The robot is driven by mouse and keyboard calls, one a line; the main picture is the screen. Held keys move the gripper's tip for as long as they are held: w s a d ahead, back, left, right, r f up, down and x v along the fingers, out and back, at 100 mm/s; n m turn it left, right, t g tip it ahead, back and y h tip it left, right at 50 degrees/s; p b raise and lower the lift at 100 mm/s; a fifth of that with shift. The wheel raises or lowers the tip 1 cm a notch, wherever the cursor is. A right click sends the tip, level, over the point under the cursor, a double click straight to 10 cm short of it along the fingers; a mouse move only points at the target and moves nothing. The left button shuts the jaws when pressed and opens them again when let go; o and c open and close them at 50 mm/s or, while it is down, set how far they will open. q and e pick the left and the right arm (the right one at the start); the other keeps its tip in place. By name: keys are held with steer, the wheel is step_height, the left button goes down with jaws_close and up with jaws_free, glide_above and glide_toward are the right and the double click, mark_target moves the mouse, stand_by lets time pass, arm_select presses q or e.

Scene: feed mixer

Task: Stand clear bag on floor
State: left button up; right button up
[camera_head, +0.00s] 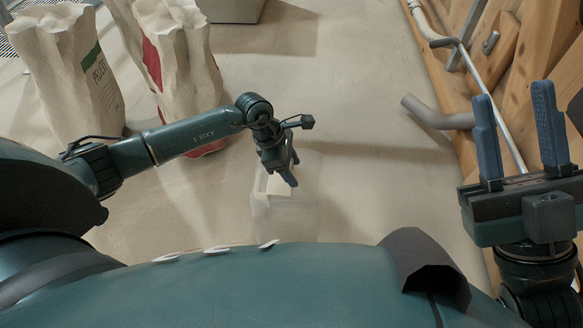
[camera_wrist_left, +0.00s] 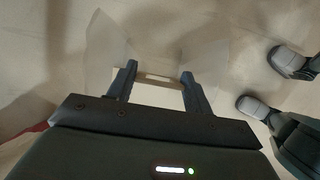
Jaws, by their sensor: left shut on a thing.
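The clear bag (camera_head: 283,212) is a see-through, faintly whitish bag with something pale inside near its top. In the head view it is below my left gripper (camera_head: 291,172), close to the floor; I cannot tell whether its base touches. My left gripper is shut on the bag's upper part. In the left wrist view the bag (camera_wrist_left: 105,45) spreads out on both sides of my left gripper (camera_wrist_left: 158,76), with a pale strip between the fingers. My right gripper (camera_head: 516,112) is open and empty at the right, fingers pointing up.
Two large paper feed sacks, one with a green label (camera_head: 75,75) and one with red (camera_head: 172,65), stand at the left. A grey pipe (camera_head: 437,115) and wooden wall line the right. The floor (camera_head: 350,90) between is clear.

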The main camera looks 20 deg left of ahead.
arm_select(q)
steer(key=o, duration=1)
steer(key=shift+f, duration=0.1)
steer(key=shift+p+v, duration=2.45)
steer(key=shift+v, duration=3.7)
arm_select(e)
steer(key=shift+w+a+f+m+h, duration=0.15)
steer(key=shift+f+m+h, duration=1.3)
steer(key=shift+m+h, duration=0.2)
steer(key=shift+w+a+f+m+h, duration=0.1)
steer(key=shift+f+m+h, duration=1.35)
steer(key=shift+m+h, duration=0.2)
